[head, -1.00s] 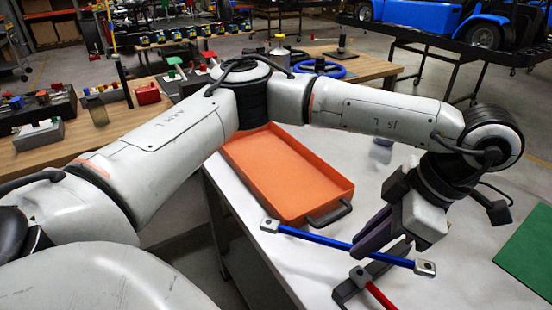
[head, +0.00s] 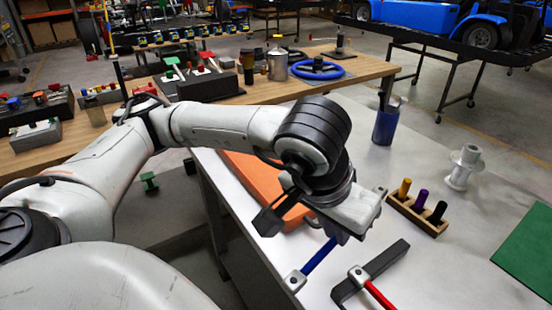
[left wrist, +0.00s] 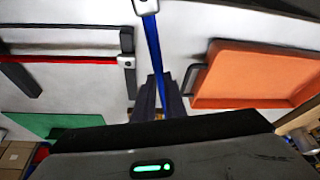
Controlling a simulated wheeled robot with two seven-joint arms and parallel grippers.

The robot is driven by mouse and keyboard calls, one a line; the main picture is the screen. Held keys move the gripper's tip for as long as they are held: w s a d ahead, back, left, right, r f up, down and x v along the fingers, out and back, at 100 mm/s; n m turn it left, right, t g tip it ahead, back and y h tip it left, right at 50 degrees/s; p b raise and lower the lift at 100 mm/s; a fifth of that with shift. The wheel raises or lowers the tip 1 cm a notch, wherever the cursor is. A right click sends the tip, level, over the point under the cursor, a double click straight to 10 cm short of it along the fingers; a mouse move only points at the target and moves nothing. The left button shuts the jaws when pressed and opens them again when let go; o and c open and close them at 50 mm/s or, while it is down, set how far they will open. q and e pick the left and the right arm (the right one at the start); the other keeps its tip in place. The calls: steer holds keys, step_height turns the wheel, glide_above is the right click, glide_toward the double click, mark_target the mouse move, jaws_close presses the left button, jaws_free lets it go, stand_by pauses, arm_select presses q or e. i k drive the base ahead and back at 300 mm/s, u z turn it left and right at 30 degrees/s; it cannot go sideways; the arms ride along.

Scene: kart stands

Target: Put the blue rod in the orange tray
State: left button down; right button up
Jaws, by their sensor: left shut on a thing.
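The blue rod (head: 318,258), with a grey end block, is held between the fingers of my left gripper (head: 341,236). In the left wrist view, the rod (left wrist: 152,42) runs away from the shut fingers (left wrist: 160,98). The orange tray (head: 255,177) lies on the white table, partly hidden behind my left wrist. It shows in the left wrist view (left wrist: 245,70) to the right of the fingers, apart from the rod. The rod's other end is hidden in the head view. My right gripper is not in view.
A dark bracket (head: 386,265) with a red rod (head: 379,296) lies right of the blue rod. A wooden block (head: 412,215) with coloured pegs, a white spool (head: 464,166), a blue cup (head: 386,126) and a green mat (head: 528,250) stand farther right.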

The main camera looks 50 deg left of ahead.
mark_target(259, 177)
steer(key=z, duration=1.9)
steer(key=k, duration=1.45)
steer(key=u, duration=1.8)
steer(key=i, duration=1)
